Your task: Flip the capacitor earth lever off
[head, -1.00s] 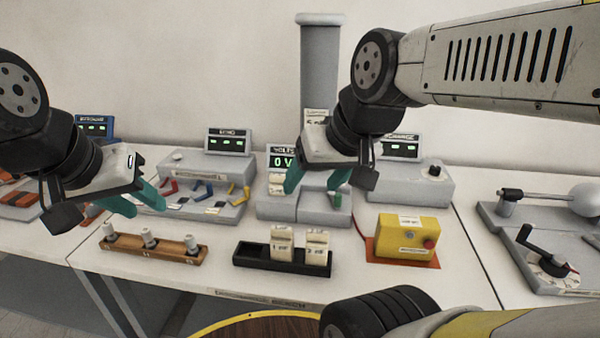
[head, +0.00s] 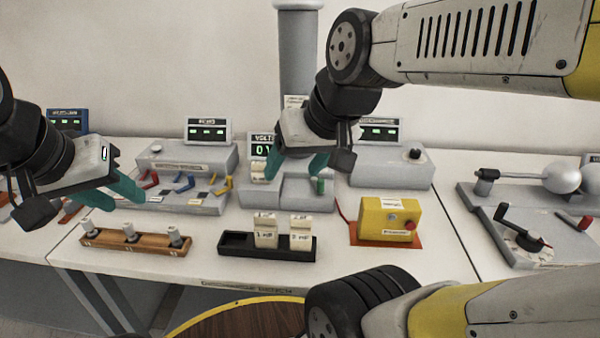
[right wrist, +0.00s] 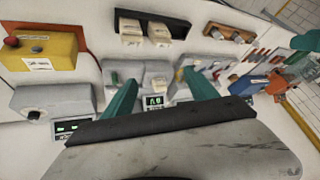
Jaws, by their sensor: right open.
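A small green lever (head: 318,186) stands upright on the grey capacitor unit (head: 300,206) under the volts display (head: 264,148); its label is unreadable, so I cannot confirm it is the earth lever. It also shows in the right wrist view (right wrist: 114,78). My right gripper (head: 296,170) is open and empty, with teal fingers over this unit. Its right finger in the head view appears just above and behind the green lever; contact cannot be told. In the right wrist view the gripper (right wrist: 160,86) spans the unit. My left gripper (head: 112,192) is open and empty at the left, before the coloured-lever unit.
A black tray (head: 236,246) with two cream blocks (head: 282,233) and a wooden rack (head: 110,241) lie in front. A yellow box (head: 389,220) with a red button is right of the unit. A crank unit (head: 540,250) sits further right. Bare table lies between.

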